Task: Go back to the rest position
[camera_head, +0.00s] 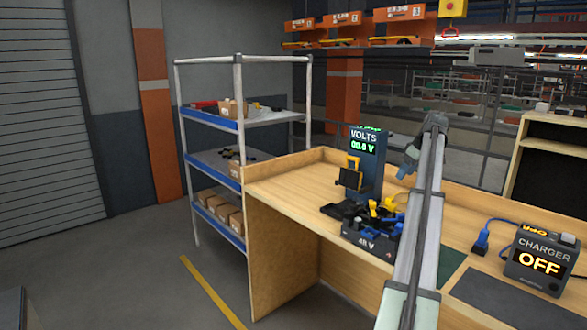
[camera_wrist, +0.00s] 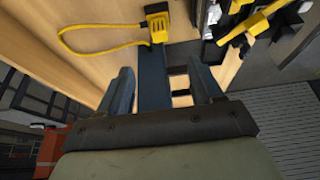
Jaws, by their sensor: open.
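My gripper (camera_head: 407,162) is at the upper end of my arm in the head view, above the workbench (camera_head: 290,182) and right of the blue-grey volt meter stand (camera_head: 366,180). Its fingers are small and partly unclear there. In the wrist view my gripper (camera_wrist: 160,88) has its two fingers spread apart. Nothing is held between them. The stand's blue-grey strip shows beyond the gap, with a yellow connector (camera_wrist: 158,27) and a looped yellow cable (camera_wrist: 85,48). The stand's display reads 00.0 V.
A 48 V battery (camera_head: 365,243) with yellow and blue connectors sits below my gripper, partly behind my arm. A charger (camera_head: 542,262) reading OFF and a blue plug (camera_head: 481,241) are at the right. A shelf rack (camera_head: 238,105) stands left. The bench's left part is clear.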

